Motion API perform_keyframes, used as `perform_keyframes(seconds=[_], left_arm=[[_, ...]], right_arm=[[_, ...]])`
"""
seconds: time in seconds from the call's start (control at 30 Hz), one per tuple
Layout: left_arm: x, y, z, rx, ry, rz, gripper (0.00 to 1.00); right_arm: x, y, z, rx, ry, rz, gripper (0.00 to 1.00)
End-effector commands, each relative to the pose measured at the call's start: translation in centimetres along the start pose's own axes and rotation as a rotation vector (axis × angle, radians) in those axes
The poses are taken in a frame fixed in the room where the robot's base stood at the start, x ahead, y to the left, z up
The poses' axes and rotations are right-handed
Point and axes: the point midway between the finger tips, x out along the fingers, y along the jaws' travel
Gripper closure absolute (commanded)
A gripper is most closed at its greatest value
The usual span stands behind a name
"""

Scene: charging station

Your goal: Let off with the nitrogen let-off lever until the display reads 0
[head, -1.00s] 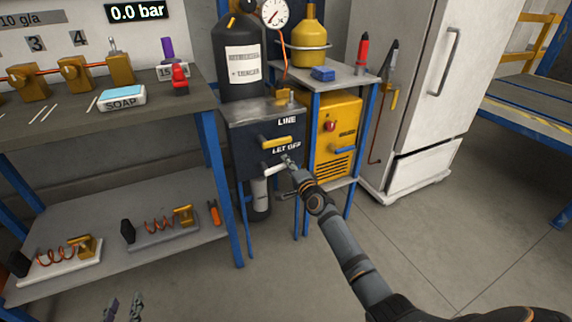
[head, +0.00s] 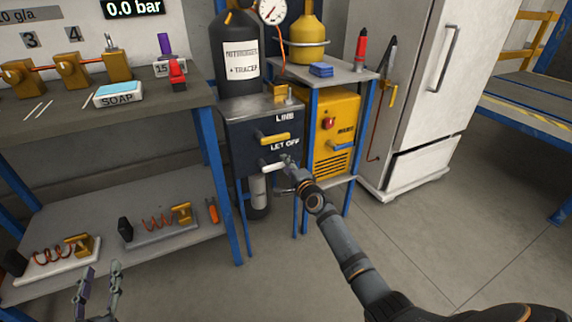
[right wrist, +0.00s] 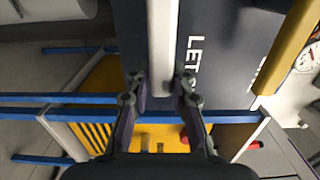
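The white let-off lever (head: 272,168) sticks out of the dark panel (head: 238,137), below the words LET OFF. My right gripper (head: 287,163) is at the lever's free end; in the right wrist view its fingers (right wrist: 161,84) lie along both sides of the white lever (right wrist: 162,45), with no clear gap, and look shut on it. The display (head: 133,9) at the top left reads 0.0 bar. My left gripper (head: 102,278) is open and empty at the bottom left, away from the panel.
The yellow line lever (head: 274,138) is just above the let-off lever. A yellow machine (head: 338,128) stands right of the panel. The floor in front is clear.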

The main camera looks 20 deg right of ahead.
Motion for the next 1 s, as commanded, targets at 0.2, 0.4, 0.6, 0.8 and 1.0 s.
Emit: perform_keyframes(seconds=[0.2, 0.4, 0.6, 0.8, 1.0], left_arm=[[0.0, 0.0, 0.1, 0.0, -0.001, 0.0, 0.62], [0.0, 0.0, 0.0, 0.0, 0.0, 0.0, 0.62], [0.0, 0.0, 0.0, 0.001, 0.0, 0.0, 0.62], [0.0, 0.0, 0.0, 0.0, -0.001, 0.0, 0.62], [0.0, 0.0, 0.0, 0.0, -0.001, 0.0, 0.62]], right_arm=[[0.0, 0.1, 0.0, -0.002, 0.0, 0.001, 0.57], [0.0, 0.0, 0.0, -0.004, 0.0, 0.0, 0.57], [-1.5, 0.1, 0.0, -0.008, -0.001, 0.001, 0.57], [-5.2, 0.1, 0.0, -0.012, -0.001, 0.002, 0.57], [-8.8, 0.2, 0.0, -0.011, -0.001, 0.003, 0.57]])
